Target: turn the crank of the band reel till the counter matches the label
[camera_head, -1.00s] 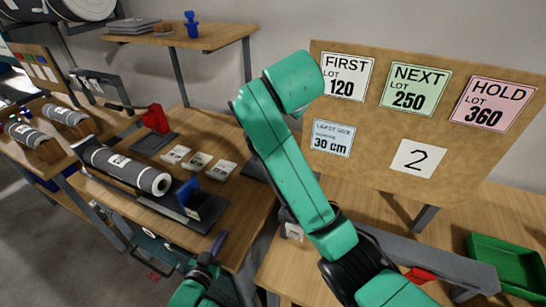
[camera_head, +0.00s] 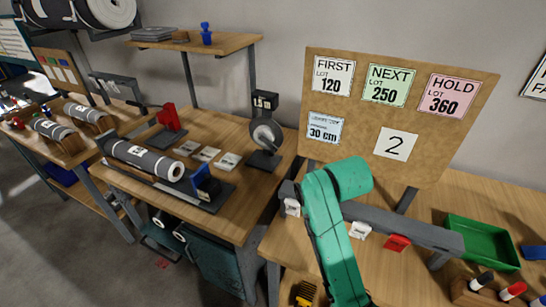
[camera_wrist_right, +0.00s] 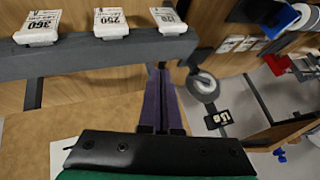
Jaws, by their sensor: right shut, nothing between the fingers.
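The band reel (camera_head: 265,137) stands on the far right of the middle table, a grey wheel on a dark base. Its black counter (camera_head: 265,100) is above the wheel; I cannot read the digits surely. The crank is too small to make out. The reel (camera_wrist_right: 203,86) and counter (camera_wrist_right: 221,118) also show in the right wrist view. A light blue label (camera_head: 325,129) on the brown board reads 30 cm. My right gripper (camera_wrist_right: 158,75) has its purple fingers together, empty, near the grey rail and apart from the reel. In the head view only that arm shows. My left gripper is out of view.
A grey roll (camera_head: 145,160), a red block (camera_head: 168,117) and white tags share the reel's table. A green tray (camera_head: 483,243) stands right.

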